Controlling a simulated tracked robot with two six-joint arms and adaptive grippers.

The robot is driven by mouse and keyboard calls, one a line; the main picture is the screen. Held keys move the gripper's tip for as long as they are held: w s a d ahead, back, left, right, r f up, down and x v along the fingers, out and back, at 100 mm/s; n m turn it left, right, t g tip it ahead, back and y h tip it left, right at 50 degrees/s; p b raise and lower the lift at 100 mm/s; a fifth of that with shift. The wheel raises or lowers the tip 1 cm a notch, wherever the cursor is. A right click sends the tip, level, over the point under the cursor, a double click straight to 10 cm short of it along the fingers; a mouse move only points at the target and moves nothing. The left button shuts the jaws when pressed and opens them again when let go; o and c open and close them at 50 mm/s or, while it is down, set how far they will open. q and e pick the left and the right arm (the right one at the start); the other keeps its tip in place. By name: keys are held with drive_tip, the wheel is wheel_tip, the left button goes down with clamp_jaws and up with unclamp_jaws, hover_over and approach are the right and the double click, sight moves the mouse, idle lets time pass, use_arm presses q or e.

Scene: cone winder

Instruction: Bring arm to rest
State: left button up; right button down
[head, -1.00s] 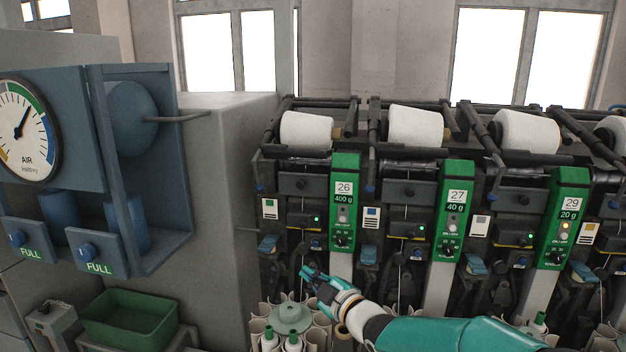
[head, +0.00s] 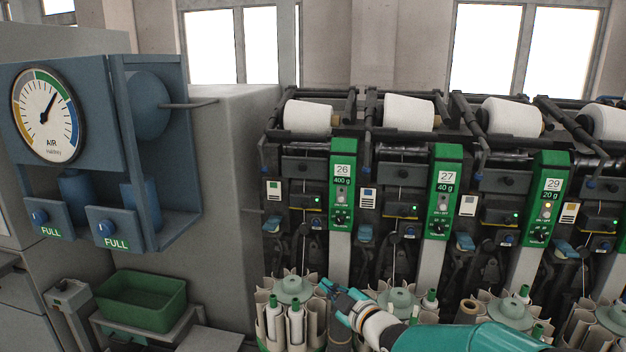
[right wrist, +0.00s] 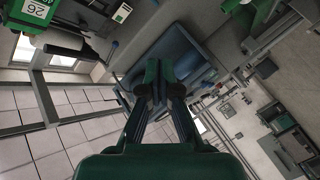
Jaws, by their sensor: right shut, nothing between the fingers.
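My right gripper (head: 328,287) comes in from the lower right in the head view, on a teal arm. It is in front of the winder, beside the round magazine (head: 293,286) below unit 26. It is shut and empty. In the right wrist view its two fingers (right wrist: 159,88) meet with nothing between them, in front of a blue cabinet. My left gripper is not in view.
Winding units 26 (head: 343,195), 27 (head: 443,195) and 29 (head: 546,195) stand behind, with white yarn packages (head: 409,112) on top. Magazines of tubes line the front. A green bin (head: 141,298) and an air gauge panel (head: 46,114) are at left.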

drive_tip(key=s+d+f+m+g+h+b, duration=0.1)
drive_tip(key=s+d+f+m+g, duration=0.15)
drive_tip(key=s+f, duration=0.6)
drive_tip(key=s+d+f+m+g+h+b, duration=0.2)
drive_tip(key=s+d+f+m, duration=0.1)
drive_tip(key=f, duration=1)
drive_tip(key=s+d+f+m+g+h+b, duration=0.1)
drive_tip(key=s+d+f+m+g, duration=0.15)
drive_tip(key=s+f, duration=0.6)
drive_tip(key=s+f+m+g, duration=0.3)
drive_tip(key=s+f+m, duration=0.2)
drive_tip(key=s, duration=0.5)
drive_tip(key=s+f+m+g, duration=0.3)
drive_tip(key=s+f+m, duration=0.1)
drive_tip(key=s, duration=0.7)
drive_tip(key=shift+s+d+f+m+b, duration=0.2)
drive_tip(key=shift+d+f+m+b, duration=0.1)
drive_tip(key=shift+f+m, duration=0.15)
